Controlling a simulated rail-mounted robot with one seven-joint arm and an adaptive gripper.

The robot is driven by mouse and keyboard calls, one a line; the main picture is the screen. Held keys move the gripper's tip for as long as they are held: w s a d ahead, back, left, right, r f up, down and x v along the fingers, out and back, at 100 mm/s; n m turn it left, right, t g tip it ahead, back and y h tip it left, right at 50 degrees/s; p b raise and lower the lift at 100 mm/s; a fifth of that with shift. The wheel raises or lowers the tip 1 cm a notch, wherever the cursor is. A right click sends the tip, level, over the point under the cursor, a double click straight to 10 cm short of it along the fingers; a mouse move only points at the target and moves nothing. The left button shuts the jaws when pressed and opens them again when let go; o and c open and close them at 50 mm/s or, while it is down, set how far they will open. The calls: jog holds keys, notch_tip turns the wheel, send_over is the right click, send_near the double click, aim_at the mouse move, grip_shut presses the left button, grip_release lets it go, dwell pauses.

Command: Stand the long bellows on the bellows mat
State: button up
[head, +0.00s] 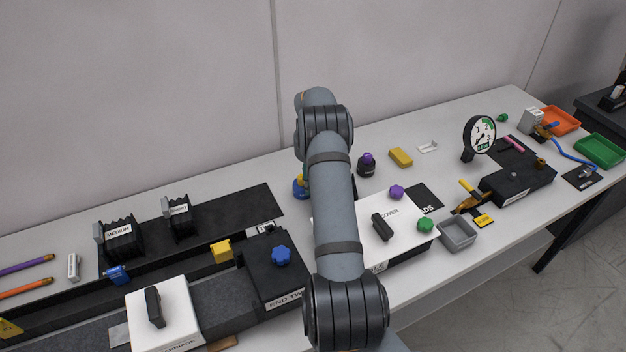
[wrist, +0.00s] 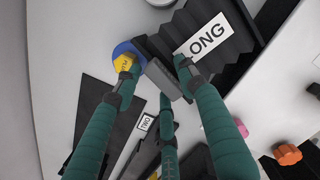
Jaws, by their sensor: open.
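The long bellows is black and pleated, with a white LONG label (wrist: 202,36), at the top of the wrist view. Its grey end block (wrist: 168,80) lies between the fingers of my gripper (wrist: 158,78). The gripper is open, and I cannot tell whether any finger touches the block. In the head view my arm hides the gripper and the long bellows. A black mat (head: 240,212) at the left of the head view carries the MEDIUM bellows (head: 120,238) and a shorter labelled bellows (head: 181,218). Part of a dark mat (wrist: 88,110) shows left in the wrist view.
A blue and yellow piece (wrist: 124,58) is close beside the left finger. The END TWO block (head: 262,268) with its blue knob and a white cover (head: 370,215) stand near my arm. The mat's right part looks bare.

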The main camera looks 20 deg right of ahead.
jog(key=shift+r, duration=0.6)
notch_tip(320, 180, up, 10)
jog(key=s+b, duration=0.1)
jog(key=shift+a+f+b, duration=0.15)
jog(key=shift+a+b, duration=0.05)
jog(key=shift+b, duration=0.15)
jog(key=shift+o, duration=0.7)
jog(key=shift+s+r, duration=0.2)
jog(key=shift+r, duration=0.5)
